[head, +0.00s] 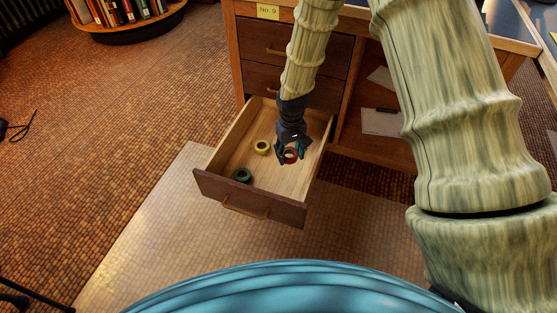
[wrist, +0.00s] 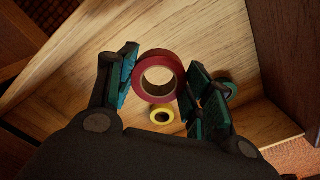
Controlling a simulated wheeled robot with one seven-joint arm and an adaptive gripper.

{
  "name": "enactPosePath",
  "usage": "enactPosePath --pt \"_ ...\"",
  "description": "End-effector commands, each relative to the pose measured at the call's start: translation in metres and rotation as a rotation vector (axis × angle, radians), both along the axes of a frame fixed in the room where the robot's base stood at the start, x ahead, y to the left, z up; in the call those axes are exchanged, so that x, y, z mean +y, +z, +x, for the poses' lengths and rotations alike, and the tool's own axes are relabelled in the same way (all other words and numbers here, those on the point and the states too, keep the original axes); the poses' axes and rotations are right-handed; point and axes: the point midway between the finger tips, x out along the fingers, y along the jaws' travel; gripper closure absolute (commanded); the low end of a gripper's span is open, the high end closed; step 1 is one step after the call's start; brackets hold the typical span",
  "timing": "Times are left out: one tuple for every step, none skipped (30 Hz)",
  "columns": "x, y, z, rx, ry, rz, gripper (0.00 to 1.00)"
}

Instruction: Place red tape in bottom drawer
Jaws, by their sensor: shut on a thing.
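The red tape (wrist: 141,88) is a dark red roll with a tan core, held between the two fingers of my gripper (wrist: 160,90) in the wrist view. In the head view the red tape (head: 290,157) shows under my gripper (head: 290,152), over the inside of the open bottom drawer (head: 249,205). The drawer has pale wood inside and a brown front with a handle. I cannot tell whether the tape touches the drawer floor. My fingers are shut on the tape's sides.
A yellow tape (head: 262,147) and a green tape (head: 242,176) lie in the drawer, left of my gripper. Shut drawers (head: 292,85) are above it in the wooden desk. Papers (head: 381,121) lie in an open compartment to the right. A round bookshelf (head: 125,30) stands at the back left.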

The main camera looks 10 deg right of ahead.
Motion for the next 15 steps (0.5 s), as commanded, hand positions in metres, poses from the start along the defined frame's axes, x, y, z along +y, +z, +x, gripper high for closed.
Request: enactPosePath --pt "-0.001 -0.004 0.000 0.000 0.000 0.000 0.68" --pt "-0.001 -0.006 0.000 0.000 0.001 0.000 0.68" --pt "-0.001 -0.009 0.000 0.001 0.001 0.000 0.68" --pt "-0.001 -0.013 0.000 0.001 0.001 0.000 0.68" --pt "-0.001 -0.016 0.000 0.001 0.001 0.000 0.68" --pt "-0.001 -0.022 0.000 0.001 0.001 0.000 0.68" --pt "-0.001 -0.027 0.000 0.000 0.001 0.000 0.68" --pt "-0.001 -0.032 0.000 0.000 0.001 0.000 0.68" --pt "-0.001 -0.040 0.000 0.000 0.001 0.000 0.68" --pt "-0.001 -0.045 0.000 0.000 0.001 0.000 0.68" --pt "-0.001 -0.050 0.000 0.000 0.001 0.000 0.68" --pt "-0.001 -0.055 0.000 0.000 0.001 0.000 0.68" --pt "-0.001 -0.059 0.000 0.000 0.001 0.000 0.68" --pt "-0.001 -0.061 0.000 0.000 0.001 0.000 0.68" --pt "-0.001 -0.064 0.000 0.000 0.001 0.000 0.68"
